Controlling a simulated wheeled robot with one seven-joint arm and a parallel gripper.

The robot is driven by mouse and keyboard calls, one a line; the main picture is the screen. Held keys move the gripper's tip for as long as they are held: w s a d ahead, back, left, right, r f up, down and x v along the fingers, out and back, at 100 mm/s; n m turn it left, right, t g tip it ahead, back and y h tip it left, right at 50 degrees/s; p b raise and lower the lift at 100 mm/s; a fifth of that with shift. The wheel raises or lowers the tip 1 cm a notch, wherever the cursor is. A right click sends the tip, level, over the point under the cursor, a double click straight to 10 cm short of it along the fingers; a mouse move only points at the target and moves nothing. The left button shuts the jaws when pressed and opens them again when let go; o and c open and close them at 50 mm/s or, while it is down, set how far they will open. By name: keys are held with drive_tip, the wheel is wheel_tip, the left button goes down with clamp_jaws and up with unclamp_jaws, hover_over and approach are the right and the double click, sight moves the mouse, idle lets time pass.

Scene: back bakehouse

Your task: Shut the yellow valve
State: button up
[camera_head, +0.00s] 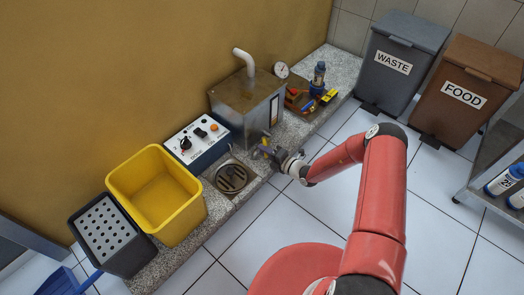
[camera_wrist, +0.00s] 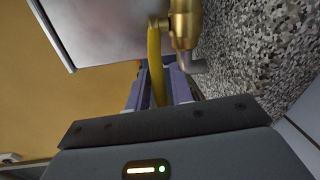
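The yellow valve has a brass body (camera_wrist: 185,25) at the top of the wrist view and a long yellow lever (camera_wrist: 154,65) that runs down from it. My gripper (camera_wrist: 158,85) has one finger on each side of the lever, close against it, and looks shut on it. In the head view my gripper (camera_head: 270,151) is low in front of the steel box (camera_head: 240,105), with a small bit of yellow at its fingertips. Most of the valve is hidden there by my gripper.
A blue control box (camera_head: 195,140) and a yellow bin (camera_head: 125,180) stand left of the steel box. A round floor drain (camera_head: 231,178) lies near my gripper. An orange-brown base with a blue pump (camera_head: 319,75) and yellow handles stands to the right. The white tiled floor is clear in front.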

drive_tip(key=shift+x, duration=0.75)
clamp_jaws()
drive_tip(key=shift+s+d, duration=0.1)
drive_tip(key=shift+d, duration=0.05)
